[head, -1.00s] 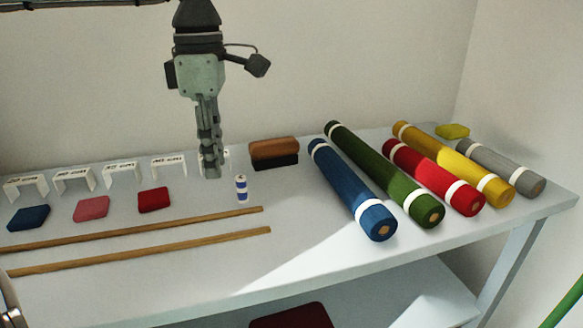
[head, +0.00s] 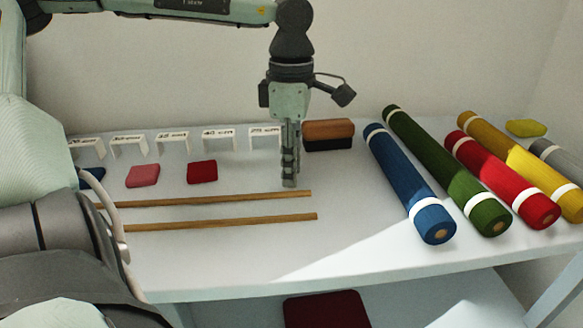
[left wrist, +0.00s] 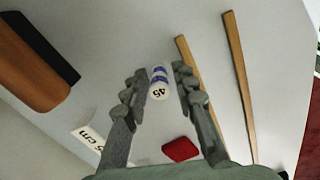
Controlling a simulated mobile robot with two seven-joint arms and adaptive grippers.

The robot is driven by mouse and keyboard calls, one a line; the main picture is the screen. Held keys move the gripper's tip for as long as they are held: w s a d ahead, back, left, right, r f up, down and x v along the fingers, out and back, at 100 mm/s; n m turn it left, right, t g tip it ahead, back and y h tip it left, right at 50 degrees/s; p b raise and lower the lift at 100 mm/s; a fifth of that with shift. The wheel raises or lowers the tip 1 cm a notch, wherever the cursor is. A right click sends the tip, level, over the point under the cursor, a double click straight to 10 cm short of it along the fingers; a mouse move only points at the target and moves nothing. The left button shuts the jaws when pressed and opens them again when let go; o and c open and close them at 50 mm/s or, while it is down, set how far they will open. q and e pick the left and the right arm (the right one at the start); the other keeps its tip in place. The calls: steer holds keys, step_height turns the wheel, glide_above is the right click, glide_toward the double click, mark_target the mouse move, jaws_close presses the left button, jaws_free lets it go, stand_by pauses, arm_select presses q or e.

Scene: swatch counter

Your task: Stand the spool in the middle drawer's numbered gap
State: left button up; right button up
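The spool (left wrist: 159,83) is a small white cylinder with blue bands and a "45" on the end facing the left wrist camera. My left gripper (head: 289,182) points down at the counter, and in the head view its fingers hide the spool. In the left wrist view, the left gripper (left wrist: 161,75) is open, with one finger on each side of the spool and a slim gap visible on both sides. The middle drawer and its numbered gap are not in view. My right gripper is not in view.
Several white label stands (head: 218,137) line the counter's back, beside a brown-and-black block (head: 328,135). Red (head: 202,172) and pink (head: 142,175) pads lie in front of them. Two wooden sticks (head: 230,221) lie nearer. Fabric rolls, including a blue one (head: 405,180), fill the right.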

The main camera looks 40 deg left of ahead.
arm_select(q)
steer(key=shift+f, duration=0.1)
steer(key=shift+c, duration=0.4)
steer(key=c, duration=0.5)
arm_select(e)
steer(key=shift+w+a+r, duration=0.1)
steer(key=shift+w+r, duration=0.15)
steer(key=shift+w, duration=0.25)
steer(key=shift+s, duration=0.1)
arm_select(q)
steer(key=shift+r, duration=0.6)
step_height(320, 180, up, 27)
steer(key=shift+f+p, duration=0.1)
steer(key=shift+p, duration=0.5)
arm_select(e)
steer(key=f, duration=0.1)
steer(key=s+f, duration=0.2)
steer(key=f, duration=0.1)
